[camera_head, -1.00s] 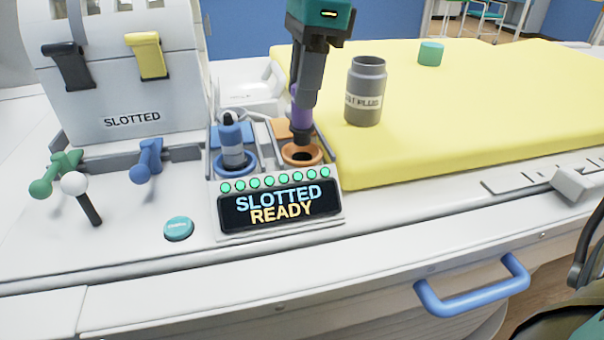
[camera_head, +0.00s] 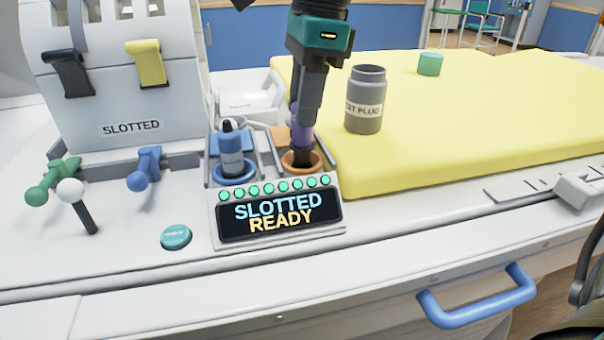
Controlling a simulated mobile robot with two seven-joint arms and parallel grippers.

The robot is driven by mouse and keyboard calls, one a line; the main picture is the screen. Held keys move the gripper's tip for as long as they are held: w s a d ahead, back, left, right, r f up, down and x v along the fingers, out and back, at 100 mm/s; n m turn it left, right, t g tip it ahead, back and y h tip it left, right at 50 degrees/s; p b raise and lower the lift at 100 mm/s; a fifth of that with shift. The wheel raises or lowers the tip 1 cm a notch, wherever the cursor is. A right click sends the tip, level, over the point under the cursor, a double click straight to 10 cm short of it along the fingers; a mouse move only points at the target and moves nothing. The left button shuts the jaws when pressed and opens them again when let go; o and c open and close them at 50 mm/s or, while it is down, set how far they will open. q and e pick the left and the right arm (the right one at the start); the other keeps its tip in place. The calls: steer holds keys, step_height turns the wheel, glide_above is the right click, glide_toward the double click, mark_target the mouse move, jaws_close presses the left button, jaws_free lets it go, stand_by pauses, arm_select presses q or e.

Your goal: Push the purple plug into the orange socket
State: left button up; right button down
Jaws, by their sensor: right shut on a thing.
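My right gripper (camera_head: 307,115) comes down from the top centre and is shut on the purple plug (camera_head: 297,132). Its dark fingers hide much of the plug. The plug points down, slightly tilted, and its dark lower end is at the mouth of the orange socket (camera_head: 316,165). The end appears to be inside the ring; its depth is hidden. A dark piece at the top edge, left of centre, may be the tip of my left gripper (camera_head: 243,3); its jaws cannot be made out.
A blue plug (camera_head: 231,155) stands in the blue socket (camera_head: 221,176) to the left. A display (camera_head: 280,215) reading "SLOTTED READY" is in front. Levers (camera_head: 145,168) stand at the left.

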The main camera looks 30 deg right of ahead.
steer(key=shift+f+b, duration=0.85)
steer(key=shift+f, duration=0.35)
stand_by(0.3)
steer(key=c, duration=0.9)
jaws_free()
steer(key=shift+o, duration=0.7)
step_height(320, 180, up, 13)
steer(key=d+p, duration=0.1)
steer(key=p, duration=0.3)
steer(key=shift+s+d, duration=0.3)
steer(key=shift+d, duration=0.1)
steer(key=shift+f, duration=0.15)
